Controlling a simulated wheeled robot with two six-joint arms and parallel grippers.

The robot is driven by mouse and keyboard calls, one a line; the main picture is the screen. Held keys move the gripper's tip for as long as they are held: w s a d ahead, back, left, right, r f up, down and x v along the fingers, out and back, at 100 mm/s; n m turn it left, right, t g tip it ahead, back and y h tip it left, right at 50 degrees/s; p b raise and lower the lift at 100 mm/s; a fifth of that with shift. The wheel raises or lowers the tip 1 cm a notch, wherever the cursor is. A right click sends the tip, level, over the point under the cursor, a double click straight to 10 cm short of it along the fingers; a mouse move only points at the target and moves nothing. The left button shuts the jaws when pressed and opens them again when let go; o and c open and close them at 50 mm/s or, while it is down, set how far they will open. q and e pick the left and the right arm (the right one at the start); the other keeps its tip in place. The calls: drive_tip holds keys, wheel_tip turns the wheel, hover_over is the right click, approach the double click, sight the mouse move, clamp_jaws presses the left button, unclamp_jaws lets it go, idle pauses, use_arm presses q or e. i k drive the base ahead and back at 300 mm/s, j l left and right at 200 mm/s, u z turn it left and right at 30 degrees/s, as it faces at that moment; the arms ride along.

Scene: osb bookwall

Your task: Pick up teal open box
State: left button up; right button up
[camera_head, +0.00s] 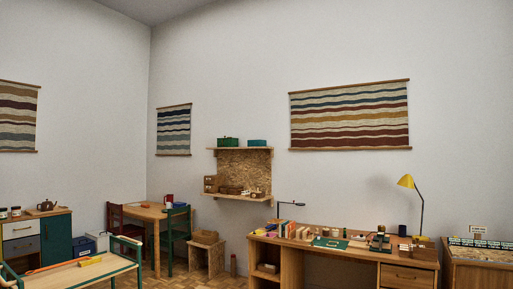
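A small teal box (257,143) sits on the top board of the wooden wall shelf (241,149), toward its right end. It is seen from about side-on, so I cannot tell whether its top is open. A green box (228,142) stands on the same board to its left, with a small gap between them. Neither of my grippers is in view.
A long wooden desk (405,262) with many small items and a yellow lamp (406,182) stands at right. A wooden table (150,212) with chairs is left of the shelf. A wooden stool (206,240) stands below it. A green-framed cart (75,274) fills the lower left.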

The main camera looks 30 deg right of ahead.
sight(258, 143)
drive_tip(key=i+j+u, duration=0.35)
drive_tip(key=i, duration=0.6)
drive_tip(key=i+j+u, duration=0.1)
drive_tip(key=i+u, duration=0.2)
drive_tip(key=i, duration=0.65)
drive_tip(key=i+l+z, duration=0.15)
drive_tip(key=i+z, duration=1.2)
drive_tip(key=i+j+z, duration=0.25)
drive_tip(key=z, duration=0.15)
drive_tip(key=i+l+z, duration=0.25)
drive_tip(key=i+z, duration=0.15)
drive_tip(key=i, duration=0.6)
drive_tip(key=i+z, duration=0.45)
drive_tip(key=i, duration=0.5)
drive_tip(key=j, duration=0.05)
